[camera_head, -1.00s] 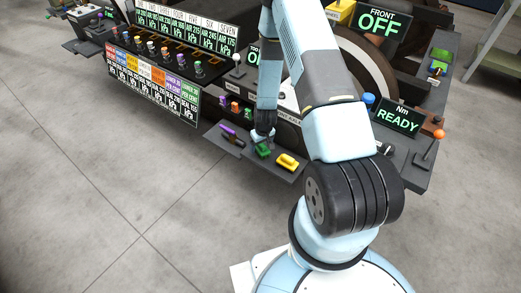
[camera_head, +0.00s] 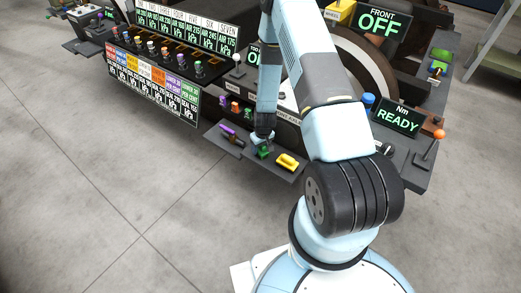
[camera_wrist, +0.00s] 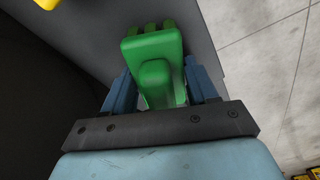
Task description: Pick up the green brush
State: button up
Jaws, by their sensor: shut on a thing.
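The green brush (camera_head: 264,152) is at the shelf's middle, between a purple item and a yellow item. In the wrist view the green brush (camera_wrist: 155,60) fills the space between the two blue fingers of my gripper (camera_wrist: 160,88). My gripper (camera_head: 263,143) comes down on the brush from above in the head view and is shut on it. Whether the brush touches the shelf (camera_head: 225,145) or is just clear of it I cannot tell. The fingers partly hide its sides.
A purple item (camera_head: 228,130) lies left of the brush and a yellow item (camera_head: 288,161) lies close on its right. Small coloured pieces (camera_head: 236,106) stand behind. A panel of labels (camera_head: 150,82) stands left. Open floor (camera_head: 130,200) lies in front.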

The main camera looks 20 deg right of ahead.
jog(key=shift+c, duration=1.3)
jog(key=shift+r, duration=0.5)
notch_tip(320, 180, up, 2)
jog(key=shift+w+r, duration=0.1)
jog(key=s+d+r, duration=0.3)
jog(key=s+r, duration=0.6)
jog(key=s, duration=0.4)
jog(key=shift+s+d+r, duration=0.15)
jog(key=shift+s+r, duration=0.25)
jog(key=o, duration=0.6)
jog(key=c, duration=0.3)
